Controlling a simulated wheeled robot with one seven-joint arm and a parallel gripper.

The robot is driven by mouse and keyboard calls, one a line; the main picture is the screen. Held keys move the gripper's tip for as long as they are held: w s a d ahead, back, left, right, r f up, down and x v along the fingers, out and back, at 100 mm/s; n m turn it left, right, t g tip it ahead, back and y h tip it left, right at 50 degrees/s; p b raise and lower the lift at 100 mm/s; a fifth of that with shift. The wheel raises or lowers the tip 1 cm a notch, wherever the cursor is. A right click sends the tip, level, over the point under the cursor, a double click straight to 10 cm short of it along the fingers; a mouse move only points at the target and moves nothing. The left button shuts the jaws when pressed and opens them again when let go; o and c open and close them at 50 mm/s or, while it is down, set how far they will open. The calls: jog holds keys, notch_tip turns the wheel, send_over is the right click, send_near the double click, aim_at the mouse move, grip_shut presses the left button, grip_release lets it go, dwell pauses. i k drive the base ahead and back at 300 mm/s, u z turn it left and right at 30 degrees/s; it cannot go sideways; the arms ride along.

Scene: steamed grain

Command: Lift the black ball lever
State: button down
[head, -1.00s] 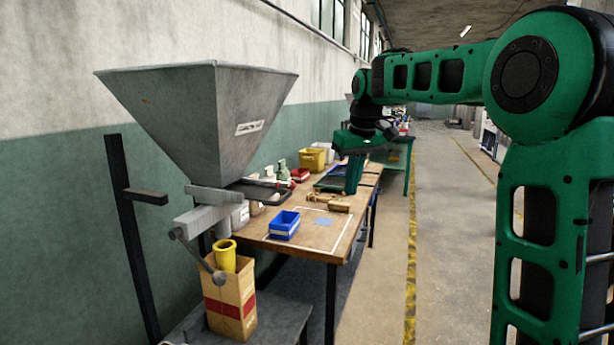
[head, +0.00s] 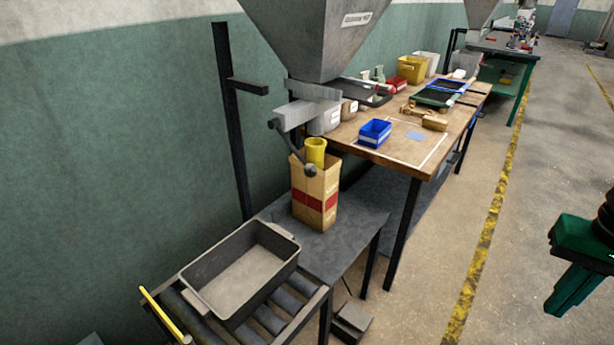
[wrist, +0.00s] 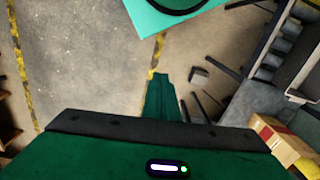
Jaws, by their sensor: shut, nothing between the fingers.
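The black ball lever (head: 310,170) hangs from the grey chute block under the hopper, its ball end low and in front of the yellow spout. The hopper (head: 312,40) is a grey metal funnel. My gripper (head: 562,308) is at the right edge of the head view, over the floor and well apart from the lever. In the wrist view my gripper's fingers (wrist: 161,80) are together and empty, pointing over bare floor. The lever is not seen in the wrist view.
A paper bag (head: 316,195) with a yellow spout stands on a grey stand beneath the chute. A grey tray (head: 205,290) sits on a roller conveyor. The workbench (head: 375,150) holds a blue bin (head: 375,133). The aisle floor on the right is free.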

aim_at(310, 170)
jog(key=u, duration=1.2)
jog(key=i, duration=0.35)
jog(key=z, duration=0.15)
